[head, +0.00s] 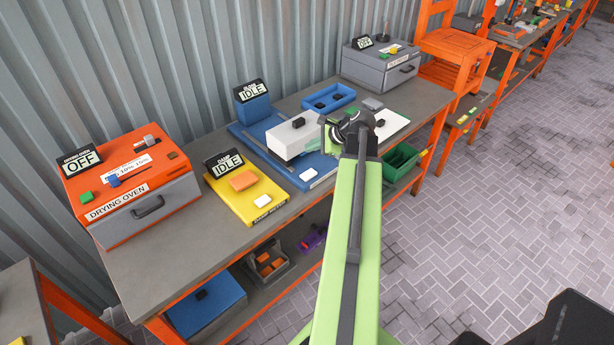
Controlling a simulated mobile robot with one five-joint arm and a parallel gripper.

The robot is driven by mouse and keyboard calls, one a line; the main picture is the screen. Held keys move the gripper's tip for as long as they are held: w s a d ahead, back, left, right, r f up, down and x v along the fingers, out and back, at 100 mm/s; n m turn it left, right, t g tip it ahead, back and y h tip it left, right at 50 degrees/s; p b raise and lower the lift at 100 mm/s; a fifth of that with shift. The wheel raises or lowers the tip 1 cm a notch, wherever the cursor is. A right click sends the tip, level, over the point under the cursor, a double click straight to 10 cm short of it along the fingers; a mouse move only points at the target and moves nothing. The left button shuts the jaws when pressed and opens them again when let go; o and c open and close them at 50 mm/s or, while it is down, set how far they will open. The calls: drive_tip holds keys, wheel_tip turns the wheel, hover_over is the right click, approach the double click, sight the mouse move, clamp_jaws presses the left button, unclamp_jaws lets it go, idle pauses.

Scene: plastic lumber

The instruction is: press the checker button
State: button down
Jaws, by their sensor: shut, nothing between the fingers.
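A yellow station (227,196) sits on the workbench, left of centre. Its black display (224,163) reads "DAMP" and "IDLE". An orange block (243,180) lies on its top, and a white button (262,201) is at its front right. A blue station (300,178) stands to its right, with an "IDLE" display (250,91), a white block with a black knob (293,136) and a white button (308,174). Which is the checker is not clear from the small labels. My gripper (328,130) is shut and empty by the blue station's right side, partly hidden by my green arm.
An orange drying oven (127,190) reading "OFF" stands at the left. A grey box (380,66), also "OFF", stands at the far end. A blue tray (328,98) is behind my gripper. A green bin (401,161) is below the bench. The paved floor at right is free.

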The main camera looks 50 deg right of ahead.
sight(311, 175)
wheel_tip(311, 175, down, 9)
drive_tip(key=b, duration=0.9)
idle(1.6)
drive_tip(key=shift+f+b, duration=0.3)
drive_tip(key=shift+f, duration=0.05)
drive_tip(key=shift+f+b, duration=0.55)
idle(0.6)
drive_tip(key=shift+r, duration=0.1)
drive_tip(key=shift+r+p, duration=0.85)
drive_tip(key=shift+p, duration=0.1)
